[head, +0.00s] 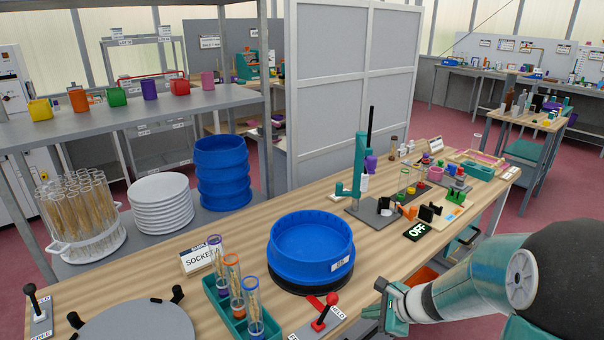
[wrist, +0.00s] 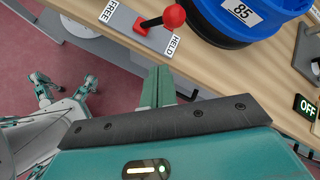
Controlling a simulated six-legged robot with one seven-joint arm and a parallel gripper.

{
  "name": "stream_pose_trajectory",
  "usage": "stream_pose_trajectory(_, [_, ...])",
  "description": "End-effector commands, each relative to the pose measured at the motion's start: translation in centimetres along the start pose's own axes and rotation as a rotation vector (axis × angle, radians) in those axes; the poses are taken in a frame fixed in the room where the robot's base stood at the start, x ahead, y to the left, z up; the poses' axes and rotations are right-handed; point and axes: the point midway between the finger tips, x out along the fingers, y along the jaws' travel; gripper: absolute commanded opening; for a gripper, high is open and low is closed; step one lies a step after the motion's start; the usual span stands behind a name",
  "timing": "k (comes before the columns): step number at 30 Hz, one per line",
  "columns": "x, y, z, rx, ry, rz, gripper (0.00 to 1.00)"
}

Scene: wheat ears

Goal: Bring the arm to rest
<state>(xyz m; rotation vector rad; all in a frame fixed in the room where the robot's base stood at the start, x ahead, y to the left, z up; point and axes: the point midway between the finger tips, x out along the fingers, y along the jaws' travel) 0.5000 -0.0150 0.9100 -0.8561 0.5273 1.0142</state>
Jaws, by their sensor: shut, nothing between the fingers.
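My gripper (head: 390,302) is at the lower right of the head view, at the front edge of the wooden bench (head: 230,292). Its fingers are shut and empty. In the wrist view the closed green fingers (wrist: 157,85) point toward the bench edge. They are just in front of a lever (wrist: 165,20) with a red knob, and I see no contact. The lever plate reads FREE and HELD in the wrist view. The lever also shows in the head view (head: 325,312), left of my gripper.
A blue round sieve (head: 310,245) sits on a black base behind the lever. A green rack (head: 230,312) of wheat-ear tubes stands left of it. An OFF sign (head: 417,231) and a green stand (head: 358,170) are farther back. Open floor lies before the bench.

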Motion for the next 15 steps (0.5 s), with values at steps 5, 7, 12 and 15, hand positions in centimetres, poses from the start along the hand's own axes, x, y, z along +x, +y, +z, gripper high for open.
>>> stream_pose_trajectory(5, [-4.4, 1.7, 5.6, -0.388, 0.024, 0.071, 0.00])
stream_pose_trajectory(7, [-6.0, 2.7, 7.3, -0.533, 0.039, 0.101, 0.00])
stream_pose_trajectory(12, [-10.1, 5.1, 10.4, -0.875, 0.095, 0.173, 0.00])
stream_pose_trajectory(15, [-12.5, 6.7, 11.6, -1.067, 0.138, 0.217, 0.00])
